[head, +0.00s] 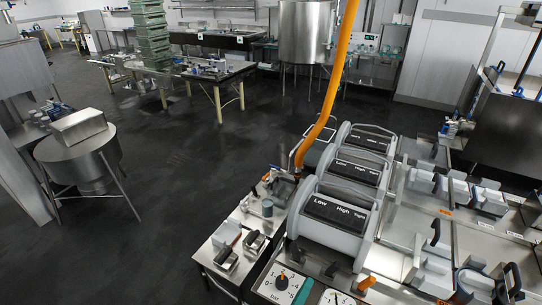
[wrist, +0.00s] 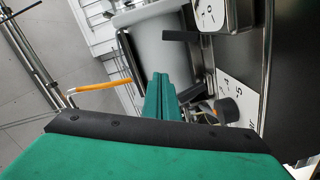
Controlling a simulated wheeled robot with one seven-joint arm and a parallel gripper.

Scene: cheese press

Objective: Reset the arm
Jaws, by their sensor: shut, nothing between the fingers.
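My gripper (wrist: 161,78) shows in the wrist view as two green fingers pressed together, shut and empty. They point toward a grey rounded press body (wrist: 168,45), with no clear contact. In the head view a small green piece (head: 301,292) shows at the bottom beside the dial panel (head: 275,282); I cannot tell whether it is part of my gripper. The grey presses (head: 335,205), with black plates marked Low, High and Tight, stand in a row to the right of centre.
An orange hose (head: 334,85) hangs down to the presses. Metal worktops with moulds (head: 440,235) lie to the right. A small side table (head: 235,235) stands left of the presses. A steel vat (head: 80,160) stands far left. The dark floor (head: 170,200) between is open.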

